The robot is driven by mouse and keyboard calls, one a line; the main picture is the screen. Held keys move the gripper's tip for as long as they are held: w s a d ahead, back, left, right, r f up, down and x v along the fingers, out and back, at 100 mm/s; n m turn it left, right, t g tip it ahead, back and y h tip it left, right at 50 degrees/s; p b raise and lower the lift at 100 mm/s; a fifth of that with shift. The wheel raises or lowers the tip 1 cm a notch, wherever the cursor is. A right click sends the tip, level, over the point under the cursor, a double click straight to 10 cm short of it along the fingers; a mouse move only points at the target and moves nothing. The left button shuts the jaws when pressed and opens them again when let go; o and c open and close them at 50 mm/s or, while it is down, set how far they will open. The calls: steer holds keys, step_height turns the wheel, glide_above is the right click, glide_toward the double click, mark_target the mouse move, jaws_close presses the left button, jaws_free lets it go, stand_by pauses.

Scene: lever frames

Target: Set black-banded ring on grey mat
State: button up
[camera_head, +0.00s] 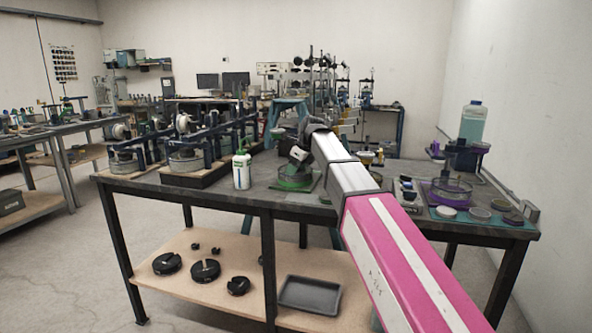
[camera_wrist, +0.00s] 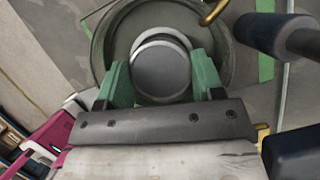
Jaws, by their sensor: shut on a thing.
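In the wrist view my gripper (camera_wrist: 162,78) has its two green fingers on either side of a round grey disc (camera_wrist: 160,68) and is shut on it. The disc is over or inside a wide dark round dish (camera_wrist: 228,60); whether it touches the dish floor I cannot tell. A pale crescent rim shows just behind the disc. No black band can be made out on it. In the head view my gripper (camera_head: 294,160) is over a green mat (camera_head: 310,182) at the bench's middle, and hides what it holds. I cannot pick out a grey mat for certain.
A teal mat (camera_head: 432,211) at the bench's right bears several round pieces beside a purple-based stand (camera_head: 450,190). A white bottle (camera_head: 241,170) stands left of my gripper. Lever devices (camera_head: 185,155) crowd the left. In the wrist view a dark rod (camera_wrist: 265,32) is close at right.

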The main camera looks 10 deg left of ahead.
steer(key=shift+f, duration=0.2)
steer(key=o, duration=1)
steer(key=shift+r, duration=0.15)
